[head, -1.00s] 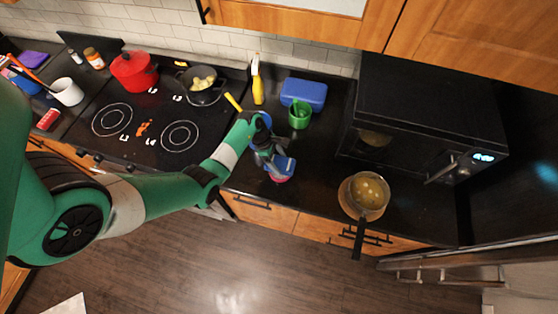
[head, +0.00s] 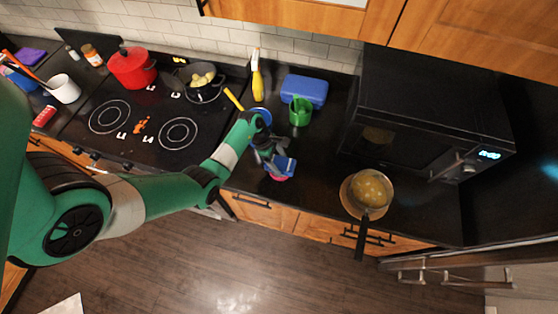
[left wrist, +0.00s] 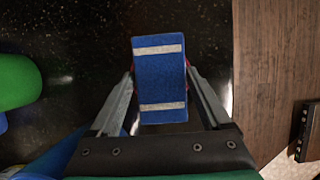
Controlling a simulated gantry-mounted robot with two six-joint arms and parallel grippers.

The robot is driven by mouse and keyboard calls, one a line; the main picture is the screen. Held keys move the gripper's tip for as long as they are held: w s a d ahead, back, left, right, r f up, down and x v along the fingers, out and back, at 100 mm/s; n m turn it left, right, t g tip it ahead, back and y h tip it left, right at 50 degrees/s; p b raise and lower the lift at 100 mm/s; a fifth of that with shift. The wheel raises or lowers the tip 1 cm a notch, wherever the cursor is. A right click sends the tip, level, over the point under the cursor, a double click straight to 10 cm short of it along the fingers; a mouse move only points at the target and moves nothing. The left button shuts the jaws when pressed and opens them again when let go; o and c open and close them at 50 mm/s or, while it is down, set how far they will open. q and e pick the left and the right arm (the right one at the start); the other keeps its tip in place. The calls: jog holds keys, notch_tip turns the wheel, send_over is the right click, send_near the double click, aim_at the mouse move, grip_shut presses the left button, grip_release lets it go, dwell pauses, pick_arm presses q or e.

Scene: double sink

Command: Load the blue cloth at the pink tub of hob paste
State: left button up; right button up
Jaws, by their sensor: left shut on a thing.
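The blue cloth (head: 286,165) is held by my left gripper (head: 273,163) over the front part of the dark counter. In the left wrist view the cloth (left wrist: 160,80) is a blue block with two pale stripes, between the two fingers of my left gripper (left wrist: 159,82), which are shut on it. The pink tub (head: 279,178) shows only as a pink edge just below the cloth; the rest is hidden. I cannot tell whether cloth and tub touch. My right gripper is not in view.
A green cup (head: 300,112), a blue box (head: 304,90) and a yellow bottle (head: 257,80) stand behind the gripper. A pan of food (head: 366,193) lies to the right, before the microwave (head: 430,110). The hob (head: 150,125) with orange bits is left. The counter's front edge is close.

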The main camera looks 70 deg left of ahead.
aim_at(278, 162)
pick_arm(q)
jog(key=shift+f+b, duration=0.35)
jog(key=shift+f, duration=0.1)
dwell(0.3)
jog(key=shift+f, duration=0.15)
dwell(1.1)
notch_tip(278, 162, up, 7)
jog(key=p, duration=0.8)
jog(key=shift+s+a, duration=0.1)
